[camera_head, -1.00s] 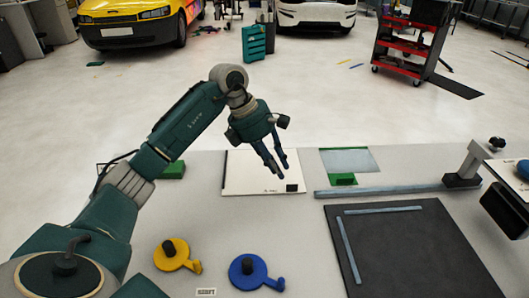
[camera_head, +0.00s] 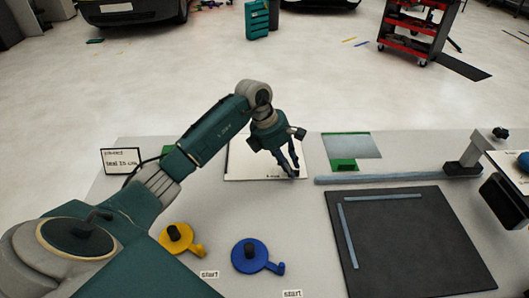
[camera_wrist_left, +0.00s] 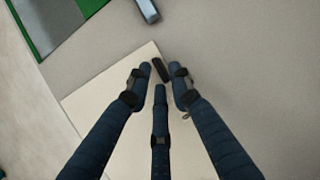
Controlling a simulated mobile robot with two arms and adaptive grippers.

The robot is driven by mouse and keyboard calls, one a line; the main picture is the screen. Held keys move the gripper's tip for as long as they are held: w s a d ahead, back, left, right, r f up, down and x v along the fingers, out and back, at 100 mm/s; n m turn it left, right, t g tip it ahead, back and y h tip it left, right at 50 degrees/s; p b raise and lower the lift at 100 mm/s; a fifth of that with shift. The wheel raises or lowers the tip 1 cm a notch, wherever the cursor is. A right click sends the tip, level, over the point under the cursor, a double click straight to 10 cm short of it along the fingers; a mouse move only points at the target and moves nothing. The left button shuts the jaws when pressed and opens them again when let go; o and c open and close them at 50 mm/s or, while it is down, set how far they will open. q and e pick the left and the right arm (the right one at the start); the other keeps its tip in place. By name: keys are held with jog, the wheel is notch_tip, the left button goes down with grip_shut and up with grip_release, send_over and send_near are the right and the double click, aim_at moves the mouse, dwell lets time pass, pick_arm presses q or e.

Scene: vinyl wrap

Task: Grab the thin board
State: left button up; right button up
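The thin board is most likely the flat cream-white sheet (camera_head: 250,165) lying at the far edge of the table; it also shows in the left wrist view (camera_wrist_left: 92,98). In the left wrist view the fingers (camera_wrist_left: 160,80) are around the block's position. I cannot tell whether they touch it. My right gripper is not in view.
A long metal bar (camera_head: 395,178) and a dark mat (camera_head: 400,240) lie nearer. Yellow (camera_head: 176,239) and blue (camera_head: 250,256) discs with handles are in front. A small sign (camera_head: 122,161) stands left.

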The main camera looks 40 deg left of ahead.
pick_arm(q)
jog(key=shift+w+f, duration=0.1)
jog(key=shift+f, duration=0.2)
grip_shut()
jog(key=shift+r, duration=0.1)
